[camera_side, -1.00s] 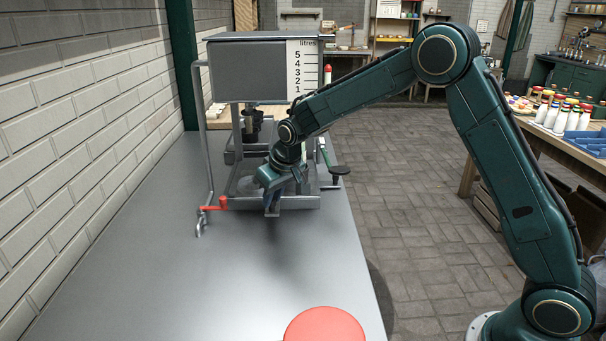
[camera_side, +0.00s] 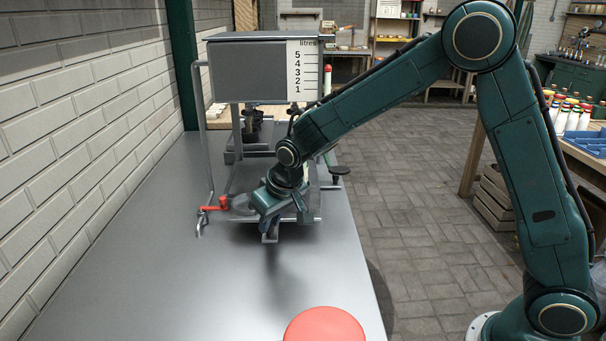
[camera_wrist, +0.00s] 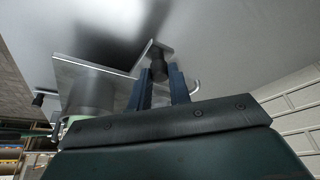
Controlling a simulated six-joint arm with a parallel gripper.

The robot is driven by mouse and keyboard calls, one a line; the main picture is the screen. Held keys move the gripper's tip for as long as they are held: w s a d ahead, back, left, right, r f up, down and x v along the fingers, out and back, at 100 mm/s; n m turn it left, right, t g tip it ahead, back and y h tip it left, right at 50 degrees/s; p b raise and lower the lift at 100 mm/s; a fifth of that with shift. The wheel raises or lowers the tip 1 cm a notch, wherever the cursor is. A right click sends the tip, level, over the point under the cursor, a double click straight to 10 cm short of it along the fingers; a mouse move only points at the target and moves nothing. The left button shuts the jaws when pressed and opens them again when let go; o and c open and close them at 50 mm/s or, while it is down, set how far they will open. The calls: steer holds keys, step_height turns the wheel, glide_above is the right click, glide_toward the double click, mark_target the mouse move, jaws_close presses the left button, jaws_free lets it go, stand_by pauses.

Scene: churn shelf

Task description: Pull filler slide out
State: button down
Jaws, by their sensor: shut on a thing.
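The filler (camera_side: 248,73) stands on the bench, a grey tank with a litre scale on a metal frame. Its slide (camera_wrist: 82,75) shows in the wrist view as a flat metal plate with a cylindrical thing on it and an upturned tab at its front edge. My gripper (camera_wrist: 160,75) is shut on a dark knob (camera_wrist: 158,68) at that tab. In the side view my gripper (camera_side: 270,228) is low at the front of the filler, and my wrist hides much of the slide and the grip.
A red-handled lever or tap (camera_side: 215,205) is close left of my gripper. A red round thing (camera_side: 325,325) sits at the bench's front edge. The steel bench (camera_side: 160,270) is clear in front of the filler. A brick wall (camera_side: 70,130) borders the left.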

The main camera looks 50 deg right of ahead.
steer(key=shift+w, duration=0.1)
steer(key=c, duration=1.3)
jaws_free()
steer(key=shift+r, duration=0.15)
steer(key=v, duration=1.3)
steer(key=shift+s+r, duration=0.2)
steer(key=shift+s, duration=0.05)
